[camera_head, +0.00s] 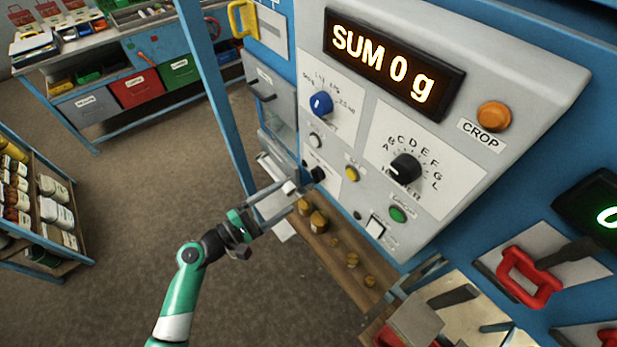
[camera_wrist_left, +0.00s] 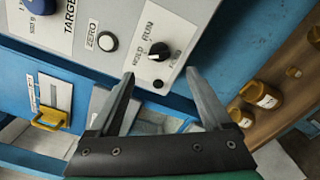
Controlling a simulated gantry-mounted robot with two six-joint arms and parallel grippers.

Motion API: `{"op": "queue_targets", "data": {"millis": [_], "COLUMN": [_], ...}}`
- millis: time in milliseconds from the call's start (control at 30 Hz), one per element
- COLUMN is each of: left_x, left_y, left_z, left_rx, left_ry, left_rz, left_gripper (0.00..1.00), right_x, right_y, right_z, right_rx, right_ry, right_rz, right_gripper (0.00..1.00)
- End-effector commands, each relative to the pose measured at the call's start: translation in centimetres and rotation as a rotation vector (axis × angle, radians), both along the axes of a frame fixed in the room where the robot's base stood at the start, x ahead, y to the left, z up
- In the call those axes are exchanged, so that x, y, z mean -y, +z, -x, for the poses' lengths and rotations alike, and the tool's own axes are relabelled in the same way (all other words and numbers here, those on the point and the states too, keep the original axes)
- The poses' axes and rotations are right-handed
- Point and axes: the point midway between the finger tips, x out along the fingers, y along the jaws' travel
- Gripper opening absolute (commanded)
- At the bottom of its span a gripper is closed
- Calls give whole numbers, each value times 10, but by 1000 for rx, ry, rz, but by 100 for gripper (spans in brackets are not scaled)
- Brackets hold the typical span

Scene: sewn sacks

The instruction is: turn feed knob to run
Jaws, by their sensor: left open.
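The small black knob (camera_wrist_left: 159,51) sits on a white label plate on the panel, with a pale mark toward its lower left in the left wrist view. My left gripper (camera_head: 291,196) is open and empty. In the left wrist view its fingers (camera_wrist_left: 160,76) stand apart, tips just short of the knob, which shows beyond the gap and is not touched. My right gripper is not in view.
A round zero button (camera_wrist_left: 108,41) is beside the knob. The panel also holds a blue knob (camera_head: 321,104), a large black lettered dial (camera_head: 405,168), a yellow button (camera_head: 352,173) and a green button (camera_head: 397,214). Brass weights (camera_head: 318,222) stand on the wooden shelf below.

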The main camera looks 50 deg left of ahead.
Motion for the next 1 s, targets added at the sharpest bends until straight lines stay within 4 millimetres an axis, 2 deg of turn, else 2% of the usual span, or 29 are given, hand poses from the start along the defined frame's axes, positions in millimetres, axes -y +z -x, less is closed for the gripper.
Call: {"op": "queue_targets", "data": {"millis": [200,400,567,800,867,1000], "left_x": [7,10,11,11,11,11], "left_y": [2,1,1,1,1,1], "left_z": [-49,-87,-99,-101,-100,-100], "left_rx": [3,3,2,1,1,1], "left_ry": [-7,-4,-3,-2,-2,-2], "left_rz": [-4,-4,-5,-5,-5,-5], "left_gripper": [82,82,82,82,74,48], "right_x": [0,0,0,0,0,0], "right_y": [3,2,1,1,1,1], "right_z": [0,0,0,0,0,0], "right_rx": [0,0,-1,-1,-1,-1], "right_ry": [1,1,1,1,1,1], "right_rz": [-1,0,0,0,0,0], "right_gripper": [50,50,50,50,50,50]}}
